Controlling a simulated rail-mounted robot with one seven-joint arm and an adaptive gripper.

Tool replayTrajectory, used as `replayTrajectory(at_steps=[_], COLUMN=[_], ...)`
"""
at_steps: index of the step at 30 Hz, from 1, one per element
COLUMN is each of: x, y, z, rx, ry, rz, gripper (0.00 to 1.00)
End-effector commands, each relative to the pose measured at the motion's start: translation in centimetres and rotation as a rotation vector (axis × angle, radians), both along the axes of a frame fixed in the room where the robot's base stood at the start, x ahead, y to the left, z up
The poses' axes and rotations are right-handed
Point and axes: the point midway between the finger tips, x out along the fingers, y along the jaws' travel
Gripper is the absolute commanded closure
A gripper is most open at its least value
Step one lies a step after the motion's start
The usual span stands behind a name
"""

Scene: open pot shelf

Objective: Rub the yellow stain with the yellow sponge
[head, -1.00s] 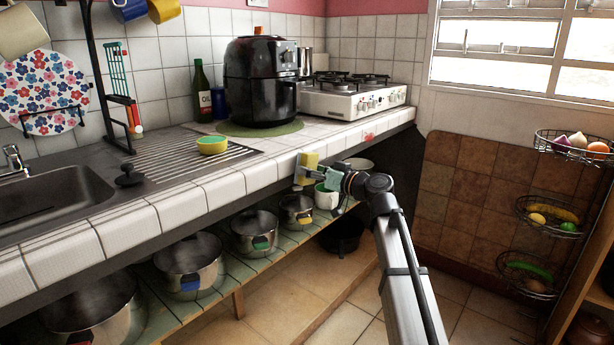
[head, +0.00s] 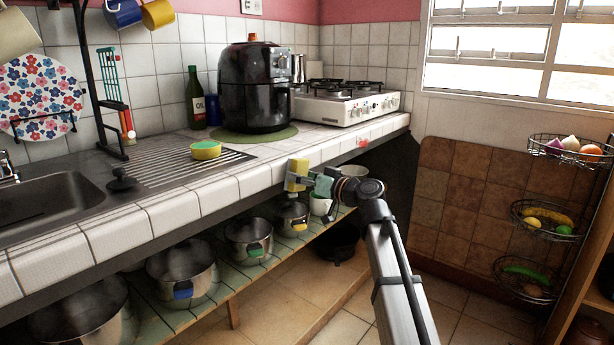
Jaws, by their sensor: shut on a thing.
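My gripper (head: 303,181) is shut on a yellow sponge (head: 298,172) and holds it upright at the front edge of the white tiled counter (head: 223,190). The sponge is against or very close to the front tiles; I cannot tell if it touches them. I see no yellow stain; the sponge and gripper hide part of the counter edge. A red stain (head: 362,142) shows on the front tiles farther right. A second sponge, green on top and yellow at the side (head: 206,151), lies on the ribbed drainer.
Several steel pots, one of them with a blue handle (head: 183,271), stand on the green slatted shelf (head: 213,293) below the counter. A black air fryer (head: 254,90) and a white stove (head: 345,105) stand at the back.

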Motion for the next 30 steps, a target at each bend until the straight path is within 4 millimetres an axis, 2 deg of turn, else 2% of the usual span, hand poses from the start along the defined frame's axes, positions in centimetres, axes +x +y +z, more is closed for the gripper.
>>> replayTrajectory(at_steps=[3,14,30], x=[-0.6,-0.7,-3.2], y=[0.7,0.8,-3.1], z=[0.0,0.0,-0.1], rx=[0.000,0.000,0.001], ry=[0.001,0.002,0.001], rz=[0.009,0.012,0.004], gripper=[0.66,0.66,0.67])
